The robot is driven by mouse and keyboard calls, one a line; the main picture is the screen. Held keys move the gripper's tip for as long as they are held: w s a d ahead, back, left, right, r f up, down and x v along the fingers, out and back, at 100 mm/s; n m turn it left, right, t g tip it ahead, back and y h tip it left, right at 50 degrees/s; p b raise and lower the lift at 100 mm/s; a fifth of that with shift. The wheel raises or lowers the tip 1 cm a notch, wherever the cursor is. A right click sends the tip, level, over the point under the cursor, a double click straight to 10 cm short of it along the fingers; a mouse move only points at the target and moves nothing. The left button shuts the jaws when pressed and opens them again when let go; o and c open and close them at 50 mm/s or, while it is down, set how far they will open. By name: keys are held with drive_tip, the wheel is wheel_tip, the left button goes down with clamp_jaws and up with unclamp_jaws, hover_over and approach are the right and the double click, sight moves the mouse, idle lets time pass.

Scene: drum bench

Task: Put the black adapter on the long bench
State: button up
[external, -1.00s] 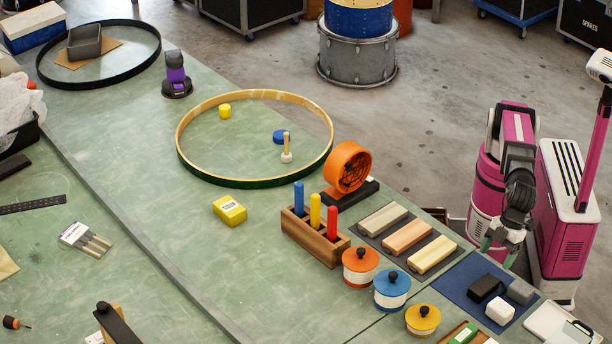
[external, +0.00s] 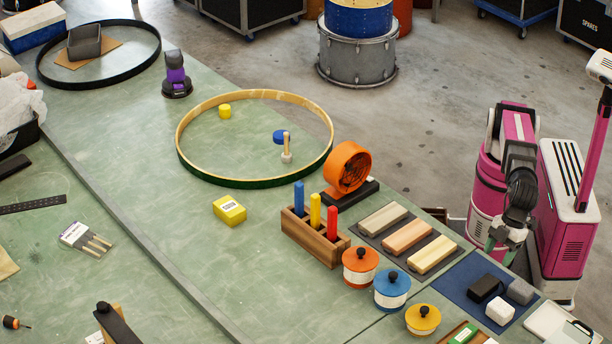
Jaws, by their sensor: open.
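A small black block, which appears to be the black adapter (external: 485,289), lies on a dark blue mat (external: 455,285) at the lower right. A white block (external: 500,310) and a grey block (external: 520,291) lie beside it. The long bench (external: 130,180) is the large green top filling the left and middle. A seam separates it from the green section under the mat. My gripper (external: 498,248) hangs at the bench's right edge, above and behind the mat, pointing down. It is open and apart from the adapter; nothing shows between its fingers.
Three sanding-type blocks (external: 408,236) lie on a dark mat left of my gripper. Lidded pots (external: 392,288), a wooden rack (external: 312,238) and an orange fan (external: 347,167) stand nearby. A yellow box (external: 229,210) lies mid-bench, with clear surface around it.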

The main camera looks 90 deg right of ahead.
sight(485, 284)
drive_tip(key=shift+s+x, duration=0.1)
drive_tip(key=shift+x, duration=2.6)
drive_tip(key=shift+s+x, duration=0.15)
drive_tip(key=shift+x, duration=2.5)
drive_tip(key=shift+d+f, duration=0.1)
drive_tip(key=shift+d, duration=0.05)
drive_tip(key=c, duration=0.7)
drive_tip(key=shift+r, duration=0.85)
wheel_tip(485, 284, up, 2)
drive_tip(key=shift+r, duration=0.15)
drive_tip(key=s+d+r, duration=0.1)
drive_tip(key=s+r, duration=0.1)
drive_tip(key=s, duration=0.1)
drive_tip(key=s+d+r, duration=0.2)
drive_tip(key=s, duration=0.2)
drive_tip(key=s+d+r, duration=0.1)
drive_tip(key=s+r, duration=0.2)
drive_tip(key=s, duration=0.1)
drive_tip(key=shift+d, duration=0.15)
